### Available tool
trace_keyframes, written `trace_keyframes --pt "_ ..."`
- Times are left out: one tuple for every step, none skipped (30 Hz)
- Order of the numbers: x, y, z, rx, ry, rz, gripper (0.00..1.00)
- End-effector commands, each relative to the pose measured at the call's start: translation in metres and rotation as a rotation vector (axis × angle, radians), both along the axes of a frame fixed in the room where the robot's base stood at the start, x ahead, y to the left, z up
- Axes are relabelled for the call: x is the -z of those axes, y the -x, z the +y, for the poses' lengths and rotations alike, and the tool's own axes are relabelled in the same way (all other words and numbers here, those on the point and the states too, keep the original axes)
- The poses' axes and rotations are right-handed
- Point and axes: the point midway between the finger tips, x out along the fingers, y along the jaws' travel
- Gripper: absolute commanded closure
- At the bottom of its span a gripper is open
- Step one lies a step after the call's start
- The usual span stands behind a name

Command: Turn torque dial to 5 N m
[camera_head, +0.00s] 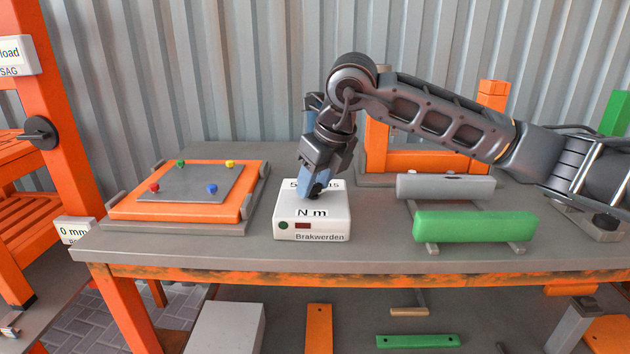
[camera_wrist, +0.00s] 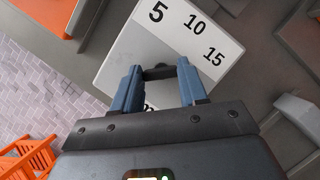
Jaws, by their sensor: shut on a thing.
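The torque unit is a white box (camera_head: 285,215) labelled "N m" and "Brakwerden" on the bench, with a green button and a dark red display on its front. In the wrist view its top face (camera_wrist: 150,48) carries the numbers 5, 10 and 15. The dark torque dial (camera_wrist: 158,72) sits between the blue fingers of my gripper (camera_wrist: 157,76). My gripper (camera_head: 316,193) points down onto the box top in the head view and is shut on the dial. The fingers hide most of the dial, and I cannot tell which number it points to.
An orange tray (camera_head: 122,208) with a grey plate and coloured knobs lies left of the box. A grey bar (camera_head: 445,187) and a green bar (camera_head: 475,227) rest on supports to the right. The bench front edge (camera_head: 350,266) runs close before the box.

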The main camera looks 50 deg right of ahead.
Motion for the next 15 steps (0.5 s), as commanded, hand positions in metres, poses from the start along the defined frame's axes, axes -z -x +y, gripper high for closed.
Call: trace_keyframes --pt "0.0008 -0.0001 -0.0006 -0.008 0.001 -0.001 0.88" --pt "0.0011 -0.0001 -0.0007 -0.014 0.002 -0.001 0.88" --pt "0.0015 -0.0001 -0.0008 -0.026 0.001 -0.001 0.88" --pt "0.0019 0.0 -0.0009 -0.037 0.0 -0.001 0.88" --pt "0.0023 -0.0002 -0.001 -0.048 0.001 -0.002 0.88" --pt "0.0028 -0.0002 -0.0013 -0.068 0.001 -0.002 0.88" --pt "0.0031 -0.0001 -0.0015 -0.084 0.0 -0.002 0.88" --pt "0.0033 -0.0002 -0.002 -0.102 0.002 -0.002 0.88" --pt "0.0037 -0.0001 -0.0022 -0.128 0.002 -0.002 0.88" --pt "0.0041 -0.0002 -0.0025 -0.149 0.002 -0.002 0.88" --pt "0.0044 -0.0002 -0.0025 -0.174 0.002 -0.002 0.88" --pt "0.0045 -0.0003 -0.0029 -0.206 0.002 -0.003 0.88" --pt "0.0047 -0.0002 -0.0028 -0.233 0.002 -0.002 0.88" --pt "0.005 -0.0002 -0.0029 -0.26 0.003 -0.002 0.88" --pt "0.0048 -0.0004 -0.0034 -0.297 0.003 -0.002 0.88"
